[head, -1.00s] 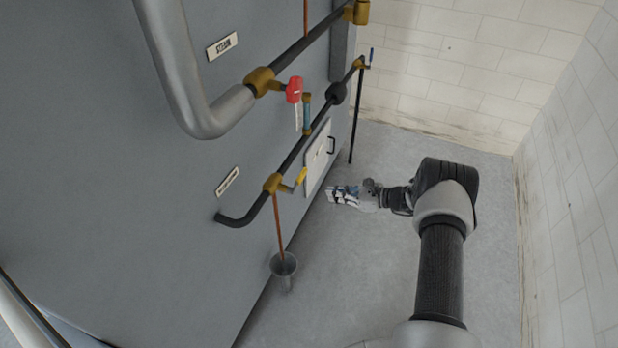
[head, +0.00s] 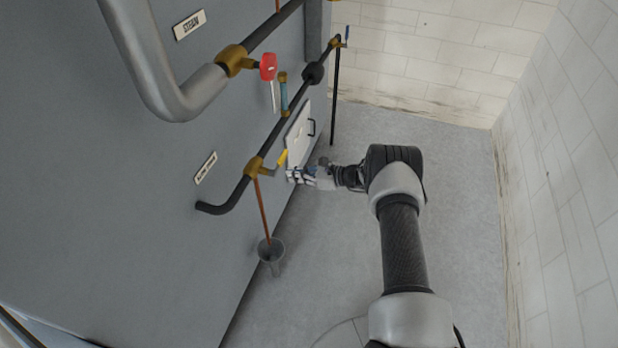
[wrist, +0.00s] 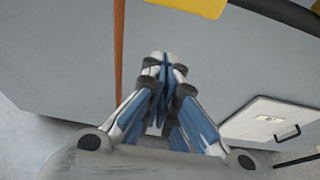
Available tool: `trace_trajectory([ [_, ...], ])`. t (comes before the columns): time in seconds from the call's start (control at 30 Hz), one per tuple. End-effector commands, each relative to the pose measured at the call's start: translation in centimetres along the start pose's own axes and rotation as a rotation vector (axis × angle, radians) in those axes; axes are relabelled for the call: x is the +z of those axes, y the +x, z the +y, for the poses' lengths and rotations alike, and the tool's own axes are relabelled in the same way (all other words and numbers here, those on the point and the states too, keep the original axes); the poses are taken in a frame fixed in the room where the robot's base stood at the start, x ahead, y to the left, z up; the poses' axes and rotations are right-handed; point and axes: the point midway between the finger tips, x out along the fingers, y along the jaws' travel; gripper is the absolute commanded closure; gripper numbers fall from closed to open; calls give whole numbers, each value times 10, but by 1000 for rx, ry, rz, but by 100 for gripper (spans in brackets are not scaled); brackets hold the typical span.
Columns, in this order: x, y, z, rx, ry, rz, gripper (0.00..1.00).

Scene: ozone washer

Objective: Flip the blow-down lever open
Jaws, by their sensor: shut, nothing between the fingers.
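A yellow lever (head: 282,157) sits on the brass valve (head: 256,167) of the lower dark pipe. It angles up and to the right from the valve. It also crosses the top of the wrist view (wrist: 200,7). A small label (head: 206,168) beside this valve is too small to read. My gripper (head: 296,176) is shut and empty, just right of and below the lever in the head view. In the wrist view the closed fingertips (wrist: 165,65) are below the lever, with a visible gap between them.
A red-handled valve (head: 268,67) is on the upper pipe near the STEAM label (head: 190,25). A copper pipe (head: 263,210) runs down to a grey funnel (head: 271,250). A white hatch (head: 298,135) is behind my gripper. Floor to the right is clear.

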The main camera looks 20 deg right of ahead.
Motion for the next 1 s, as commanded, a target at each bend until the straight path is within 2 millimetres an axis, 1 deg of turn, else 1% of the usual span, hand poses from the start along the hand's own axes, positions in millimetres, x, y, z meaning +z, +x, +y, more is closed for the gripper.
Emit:
trace_trajectory([
  [0.03, -3, 13, 1, 2, -2, 0, 100],
  [0.07, -3, 18, 1, 1, -1, 0, 100],
  [0.1, 7, 14, -1, -3, -3, -1, 100],
  [0.2, 23, 7, -1, -3, -2, 0, 100],
  [0.4, 36, 2, 0, -2, 0, 0, 100],
  [0.83, 38, 1, 0, -2, -2, 0, 100],
  [1.0, 40, -2, 3, -11, -28, 1, 100],
])
